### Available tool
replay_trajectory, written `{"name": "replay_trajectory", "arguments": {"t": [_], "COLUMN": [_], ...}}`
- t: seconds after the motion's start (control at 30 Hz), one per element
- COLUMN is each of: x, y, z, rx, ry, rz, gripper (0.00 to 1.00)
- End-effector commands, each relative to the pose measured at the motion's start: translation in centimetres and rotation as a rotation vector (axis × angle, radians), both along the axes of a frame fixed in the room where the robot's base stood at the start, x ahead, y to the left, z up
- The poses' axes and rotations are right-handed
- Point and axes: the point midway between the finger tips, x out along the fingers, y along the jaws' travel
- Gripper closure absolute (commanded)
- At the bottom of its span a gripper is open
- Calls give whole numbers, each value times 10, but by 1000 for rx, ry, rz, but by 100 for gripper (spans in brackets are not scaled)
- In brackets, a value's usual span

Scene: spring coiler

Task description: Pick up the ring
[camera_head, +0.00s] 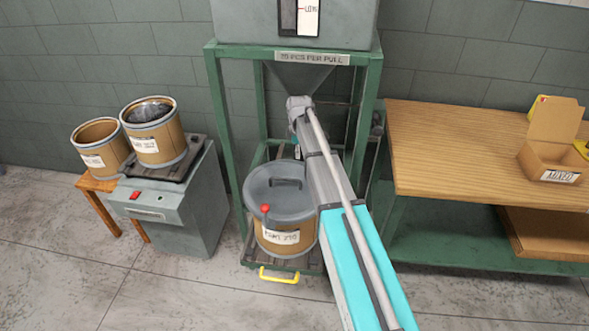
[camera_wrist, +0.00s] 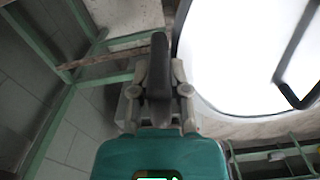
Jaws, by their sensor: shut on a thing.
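A drum (camera_head: 284,241) with a tan body and white label stands under the hopper. A grey lid (camera_head: 276,182) covers it, with a raised handle. A dark ring (camera_head: 258,207) runs around the lid's edge, with a red knob at the front left. In the head view my gripper is hidden behind my arm and the drum. In the wrist view my gripper (camera_wrist: 158,68) is at the drum's rim, shut around a dark grey piece, which seems to be part of the ring. The lid (camera_wrist: 238,50) shows there as a washed-out white disc.
Green frame legs (camera_head: 222,140) and the hopper (camera_head: 300,75) enclose the drum closely. A trolley with a yellow handle (camera_head: 278,276) is under it. A wooden bench (camera_head: 470,150) with a cardboard box (camera_head: 552,150) stands right.

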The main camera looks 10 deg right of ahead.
Motion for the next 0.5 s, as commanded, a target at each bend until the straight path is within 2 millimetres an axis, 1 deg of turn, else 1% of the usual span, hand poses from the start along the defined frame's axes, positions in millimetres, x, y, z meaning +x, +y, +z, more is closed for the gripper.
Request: {"name": "replay_trajectory", "arguments": {"t": [0.27, 0.5], "x": [0, 0], "y": [0, 0], "z": [6, 21], "rx": [0, 0], "ry": [0, 0], "rz": [0, 0], "gripper": [100, 100]}}
